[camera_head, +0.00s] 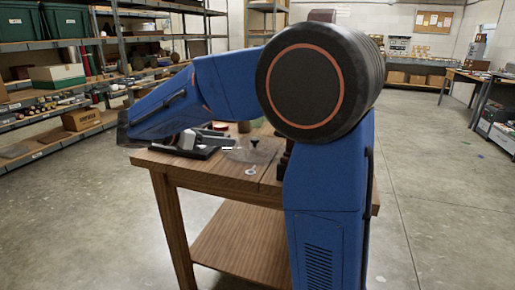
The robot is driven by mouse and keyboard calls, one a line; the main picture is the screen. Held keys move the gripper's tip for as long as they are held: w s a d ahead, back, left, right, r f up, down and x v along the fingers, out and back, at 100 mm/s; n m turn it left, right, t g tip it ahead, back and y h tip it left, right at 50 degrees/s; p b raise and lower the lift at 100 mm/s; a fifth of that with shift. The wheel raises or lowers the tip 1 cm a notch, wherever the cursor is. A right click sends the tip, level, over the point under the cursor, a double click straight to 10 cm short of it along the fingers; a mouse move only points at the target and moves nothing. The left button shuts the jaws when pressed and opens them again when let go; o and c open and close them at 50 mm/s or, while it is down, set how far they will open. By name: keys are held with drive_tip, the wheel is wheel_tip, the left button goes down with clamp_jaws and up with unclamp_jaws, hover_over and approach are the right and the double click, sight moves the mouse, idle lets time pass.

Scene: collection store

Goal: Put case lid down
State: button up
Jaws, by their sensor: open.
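A clear, see-through piece with a small dark knob (254,143), which looks like the case lid, is on or just above the wooden table (170,161). Its outline is faint, and I cannot tell whether it rests flat. My gripper (226,138) is at the left of it, low over the table, with its fingers pointing right. The jaws are open, and a small gap seems to lie between the fingertips and the lid. A dark flat base (197,153) shows under the gripper. My arm hides the table's right part.
A pale ring-shaped item (250,171) lies near the table's front edge. Loaded shelves (60,95) line the left wall. A workbench (465,78) stands at the far right. The concrete floor (440,190) at right is clear.

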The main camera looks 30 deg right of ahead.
sight(253, 139)
drive_tip(key=x, duration=0.9)
drive_tip(key=shift+r+x, duration=0.2)
drive_tip(key=shift+x, duration=1.05)
drive_tip(key=shift+r+x, duration=0.2)
drive_tip(key=shift+x, duration=1.1)
drive_tip(key=shift+d, duration=0.15)
clamp_jaws()
